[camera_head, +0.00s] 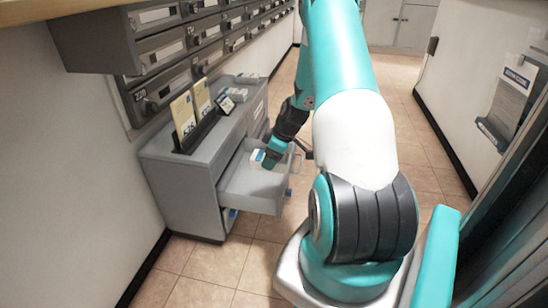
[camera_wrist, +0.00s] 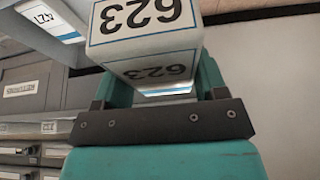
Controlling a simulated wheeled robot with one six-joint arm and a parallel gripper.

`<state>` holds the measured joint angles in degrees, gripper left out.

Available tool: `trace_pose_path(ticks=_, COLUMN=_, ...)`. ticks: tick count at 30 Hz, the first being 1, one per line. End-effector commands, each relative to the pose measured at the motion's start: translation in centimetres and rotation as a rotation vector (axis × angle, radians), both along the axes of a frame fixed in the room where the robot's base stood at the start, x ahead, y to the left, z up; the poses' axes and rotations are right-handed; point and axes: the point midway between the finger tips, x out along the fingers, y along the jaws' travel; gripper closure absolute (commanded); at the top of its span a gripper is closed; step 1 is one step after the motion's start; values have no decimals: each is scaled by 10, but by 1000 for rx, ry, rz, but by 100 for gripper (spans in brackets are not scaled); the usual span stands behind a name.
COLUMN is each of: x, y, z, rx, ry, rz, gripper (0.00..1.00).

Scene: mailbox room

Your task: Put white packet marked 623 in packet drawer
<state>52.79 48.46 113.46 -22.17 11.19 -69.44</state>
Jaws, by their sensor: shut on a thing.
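The white packet marked 623 (camera_wrist: 145,22) is held in my gripper (camera_wrist: 162,86), upside down in the wrist view, with a blue stripe along its edge. The jaws are shut on it. In the head view my gripper (camera_head: 268,160) is low over an open grey drawer (camera_head: 250,200) of the cabinet, reaching inside its walls. A small white and blue piece (camera_head: 257,155) shows beside the fingertips there; I cannot tell whether it is the held packet or another. Whether the held packet touches the drawer floor is hidden.
Another white packet (camera_wrist: 42,17) shows at the upper left of the wrist view. The grey cabinet (camera_head: 180,165) carries upright cards (camera_head: 183,115) in a dark holder. Mailboxes (camera_head: 165,85) line the wall above. The tiled floor (camera_head: 420,130) is clear to the right.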

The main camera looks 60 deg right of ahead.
Motion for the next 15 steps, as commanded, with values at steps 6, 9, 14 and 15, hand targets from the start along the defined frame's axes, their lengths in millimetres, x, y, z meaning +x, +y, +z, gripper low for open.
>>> trace_pose_path(ticks=6, x=20, y=9, z=-25, rx=-1, ry=-2, rz=5, gripper=61)
trace_pose_path(ticks=9, x=28, y=13, z=-34, rx=-1, ry=-2, rz=5, gripper=61)
trace_pose_path(ticks=14, x=39, y=18, z=-50, rx=0, ry=0, rz=3, gripper=61)
trace_pose_path(ticks=15, x=39, y=18, z=-54, rx=0, ry=0, rz=3, gripper=61)
